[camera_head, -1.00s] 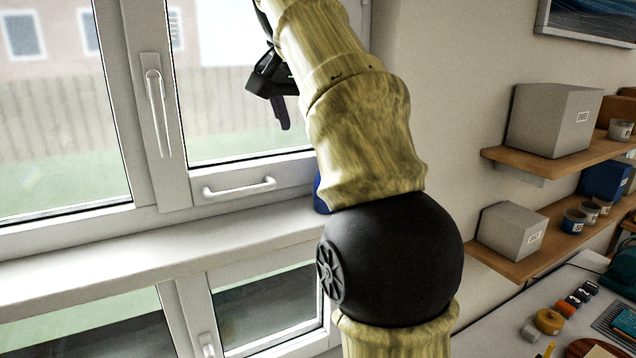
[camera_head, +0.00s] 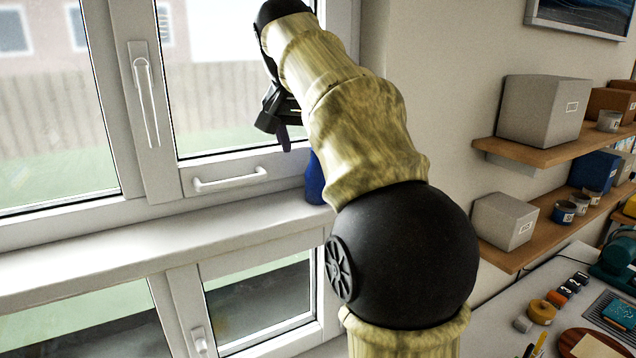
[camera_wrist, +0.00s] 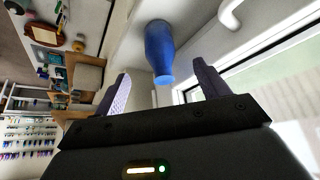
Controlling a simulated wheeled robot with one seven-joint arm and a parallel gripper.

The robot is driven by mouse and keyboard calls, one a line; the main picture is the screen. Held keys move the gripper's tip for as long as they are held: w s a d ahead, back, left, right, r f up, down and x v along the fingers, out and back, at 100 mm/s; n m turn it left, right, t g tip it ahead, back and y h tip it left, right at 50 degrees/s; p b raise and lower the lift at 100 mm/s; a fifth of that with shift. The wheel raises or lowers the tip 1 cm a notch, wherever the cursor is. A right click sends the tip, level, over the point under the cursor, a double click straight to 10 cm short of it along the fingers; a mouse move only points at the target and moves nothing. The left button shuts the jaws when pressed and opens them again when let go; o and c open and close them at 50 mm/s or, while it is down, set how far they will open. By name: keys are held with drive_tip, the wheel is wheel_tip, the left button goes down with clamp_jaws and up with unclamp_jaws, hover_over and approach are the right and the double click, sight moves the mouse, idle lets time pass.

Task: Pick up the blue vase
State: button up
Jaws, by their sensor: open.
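The blue vase (camera_head: 314,180) stands on the white window sill (camera_head: 150,243) at its right end. In the head view my arm hides its right side. In the wrist view the vase (camera_wrist: 159,52) shows whole, with its mouth towards my gripper. My gripper (camera_head: 284,138) is above and a little left of the vase in the head view. In the wrist view its two fingers (camera_wrist: 157,92) are spread wide, with the vase beyond the gap between them. The gripper is open, empty and apart from the vase.
A window handle bar (camera_head: 230,180) juts out just left of the vase, above the sill. The sill is clear to the left. At the right, wooden shelves (camera_head: 560,150) hold boxes and tins, above a workbench (camera_head: 500,310) with tools.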

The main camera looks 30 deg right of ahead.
sight(315, 181)
drive_tip(key=x, duration=0.4)
drive_tip(key=shift+w, duration=0.1)
drive_tip(key=shift+d+f, duration=0.1)
drive_tip(key=shift+d+f+p, duration=0.2)
drive_tip(key=shift+f+p, duration=0.2)
drive_tip(key=p+x, duration=0.1)
drive_tip(key=x, duration=0.2)
drive_tip(key=shift+w+a+f, duration=0.1)
drive_tip(key=shift+w+a, duration=0.05)
drive_tip(key=shift+w+f, duration=0.1)
drive_tip(key=shift+f, duration=0.25)
drive_tip(key=shift+d+f, duration=0.1)
drive_tip(key=shift+d, duration=0.15)
